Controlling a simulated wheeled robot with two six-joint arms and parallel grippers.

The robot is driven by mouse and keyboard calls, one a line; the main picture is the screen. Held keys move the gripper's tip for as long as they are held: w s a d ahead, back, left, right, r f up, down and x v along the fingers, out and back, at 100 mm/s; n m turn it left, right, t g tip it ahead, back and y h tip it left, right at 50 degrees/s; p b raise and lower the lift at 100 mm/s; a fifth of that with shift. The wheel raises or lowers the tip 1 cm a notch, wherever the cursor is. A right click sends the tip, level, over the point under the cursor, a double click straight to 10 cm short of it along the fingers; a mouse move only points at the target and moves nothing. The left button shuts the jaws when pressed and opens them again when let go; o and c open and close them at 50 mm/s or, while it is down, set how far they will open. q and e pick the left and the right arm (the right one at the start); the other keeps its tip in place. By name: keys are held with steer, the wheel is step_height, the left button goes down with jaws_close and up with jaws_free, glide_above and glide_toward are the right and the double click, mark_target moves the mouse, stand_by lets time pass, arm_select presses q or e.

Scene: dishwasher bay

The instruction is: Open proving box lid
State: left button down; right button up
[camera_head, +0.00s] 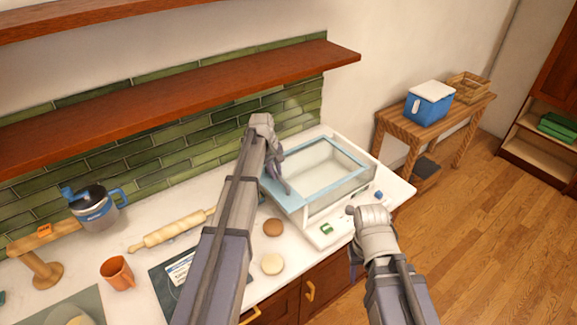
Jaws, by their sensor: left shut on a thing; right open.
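The proving box (335,205) is a white-based box with clear walls and a light blue frame around its top, standing at the right end of the counter. The blue-framed lid (297,205) shows along its top; I cannot tell clearly how far it is raised, if at all. My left gripper (282,178) is at the box's left side and is shut on the lid's edge, with the contact partly hidden by its fingers and wrist. My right gripper (355,258) is open and empty, in front of the box, its fingers mostly hidden behind its wrist.
A wooden shelf (200,97) runs above. A side table (440,120) holds a blue cooler (429,106). The floor at right is clear.

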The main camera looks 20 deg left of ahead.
arm_select(q)
steer(key=s+a, duration=1.4)
steer(key=s, duration=0.4)
steer(key=shift+s, duration=0.15)
steer(key=shift+a, duration=0.1)
steer(key=c, duration=0.8)
jaws_free()
steer(key=shift+r, duration=0.15)
step_height(320, 180, up, 7)
steer(key=s+a+p, duration=0.1)
steer(key=p, duration=0.6)
steer(key=shift+r+p, duration=0.2)
steer(key=shift+p, duration=0.15)
